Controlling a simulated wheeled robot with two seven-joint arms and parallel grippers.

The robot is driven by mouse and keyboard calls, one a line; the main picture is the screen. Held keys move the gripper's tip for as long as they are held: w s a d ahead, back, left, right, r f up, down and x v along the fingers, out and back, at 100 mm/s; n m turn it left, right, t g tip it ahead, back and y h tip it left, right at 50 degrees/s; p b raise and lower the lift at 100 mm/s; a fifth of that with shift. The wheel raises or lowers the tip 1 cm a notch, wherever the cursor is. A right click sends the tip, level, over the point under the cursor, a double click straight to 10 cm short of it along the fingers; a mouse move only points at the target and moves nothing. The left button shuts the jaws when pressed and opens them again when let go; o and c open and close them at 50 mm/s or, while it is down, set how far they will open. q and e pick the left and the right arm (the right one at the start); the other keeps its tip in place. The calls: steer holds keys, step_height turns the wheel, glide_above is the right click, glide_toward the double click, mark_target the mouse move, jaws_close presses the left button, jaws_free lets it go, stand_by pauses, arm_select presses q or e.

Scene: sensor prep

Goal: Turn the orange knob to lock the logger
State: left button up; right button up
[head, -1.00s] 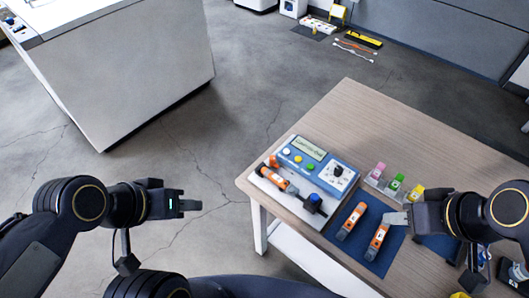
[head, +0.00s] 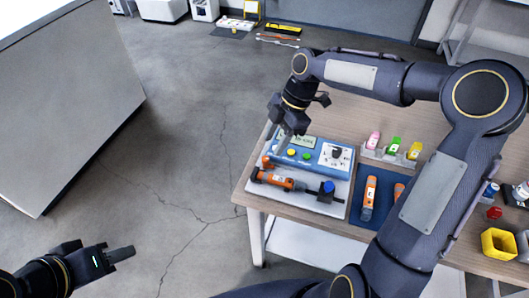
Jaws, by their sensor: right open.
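The orange knob (head: 267,161) shows as a small orange part at the left end of the blue device (head: 315,170), partly hidden. An orange and black logger (head: 277,181) lies in the white base (head: 318,205) in front of the device panel. A blue knob (head: 327,187) is at the right end of the base. My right gripper (head: 283,146) is open and empty, pointing down over the left part of the device, close to the display and buttons. I cannot tell whether it touches. My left gripper (head: 121,254) is over the floor, away from the table; its jaw gap is unclear.
Orange loggers (head: 369,197) lie on a dark blue mat (head: 357,214), one partly behind my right arm. Pink, green and yellow bottles stand in a rack (head: 388,158) behind. A yellow container (head: 498,245) and a red item (head: 494,213) are at the right.

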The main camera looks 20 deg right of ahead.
mark_target(266, 158)
steer(key=x, duration=0.5)
steer(key=shift+d+r, duration=0.1)
steer(key=shift+c, duration=0.2)
jaws_close()
